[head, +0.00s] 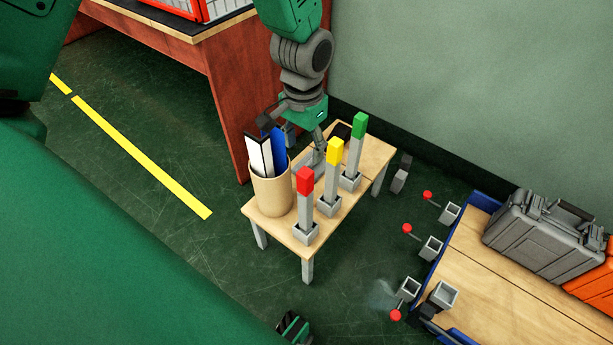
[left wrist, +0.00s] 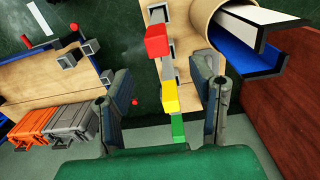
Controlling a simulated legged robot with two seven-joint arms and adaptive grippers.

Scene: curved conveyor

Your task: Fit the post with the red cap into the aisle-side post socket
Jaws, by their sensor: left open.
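The post with the red cap (head: 305,182) stands upright in a grey holder at the near end of a small wooden table. Its cap shows in the left wrist view (left wrist: 157,40). My left gripper (head: 303,142) is open and empty, above the table behind the tan bin. In the left wrist view its fingers (left wrist: 166,95) are spread on either side of the yellow cap, which appears below them, apart. Grey sockets line the cart's near-left side, one of them (head: 409,290) low in the row. I cannot tell which is the aisle-side one. My right gripper is not recognisable in view.
Posts with yellow (head: 335,152) and green (head: 358,126) caps stand behind the red one. A tan bin (head: 271,196) of boards stands beside it. Red knobs (head: 427,195) stick out by the sockets. The cart (head: 490,280) carries a grey case (head: 543,230). Open floor separates table and cart.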

